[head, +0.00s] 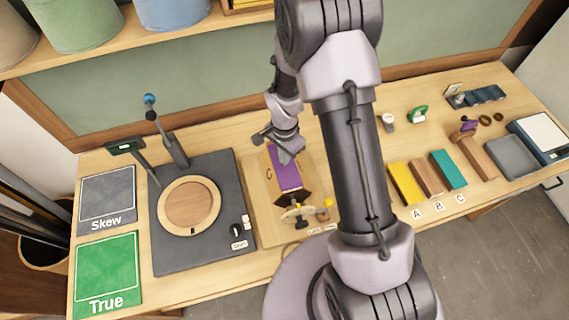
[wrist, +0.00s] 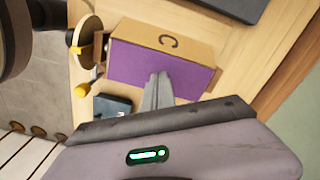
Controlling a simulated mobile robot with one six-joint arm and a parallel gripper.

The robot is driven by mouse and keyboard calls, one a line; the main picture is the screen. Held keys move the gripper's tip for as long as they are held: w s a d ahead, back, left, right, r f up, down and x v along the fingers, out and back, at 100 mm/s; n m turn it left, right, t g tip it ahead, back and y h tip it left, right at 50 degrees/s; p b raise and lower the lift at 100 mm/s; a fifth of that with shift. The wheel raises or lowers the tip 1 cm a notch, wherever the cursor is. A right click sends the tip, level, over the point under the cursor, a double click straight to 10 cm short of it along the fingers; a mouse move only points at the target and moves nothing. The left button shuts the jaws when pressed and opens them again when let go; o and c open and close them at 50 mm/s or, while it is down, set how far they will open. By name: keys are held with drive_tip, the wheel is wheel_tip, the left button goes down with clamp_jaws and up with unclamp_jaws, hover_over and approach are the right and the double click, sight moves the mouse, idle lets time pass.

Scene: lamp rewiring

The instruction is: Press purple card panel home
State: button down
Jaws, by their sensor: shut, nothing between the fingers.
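The purple card panel (head: 291,176) lies on the upper face of a brown box marked C, on a wooden board (head: 259,199) at the middle of the bench. In the wrist view the purple panel (wrist: 135,66) covers one long face of the box, beside the tan face (wrist: 190,45) with the letter C. My gripper (head: 286,157) is shut and empty, over the far part of the panel. In the wrist view its closed fingertips (wrist: 158,77) overlap the purple face. I cannot tell whether they touch it.
A wheel and yellow knob (head: 324,204) sit at the box's near end. A dark base with a round wooden disc (head: 188,207) stands left, beside the Skew (head: 107,200) and True (head: 108,268) mats. Yellow (head: 404,183), brown and teal (head: 448,169) pieces lie right.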

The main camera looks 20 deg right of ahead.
drive_tip(key=shift+f+b, duration=0.75)
drive_tip(key=shift+f, duration=0.05)
drive_tip(key=shift+s+f+b, duration=0.1)
drive_tip(key=shift+s+b, duration=0.05)
drive_tip(key=shift+b, duration=0.15)
idle(1.1)
drive_tip(key=shift+r+p, duration=1.9)
drive_tip(key=shift+r, duration=1.75)
drive_tip(key=shift+f, duration=0.1)
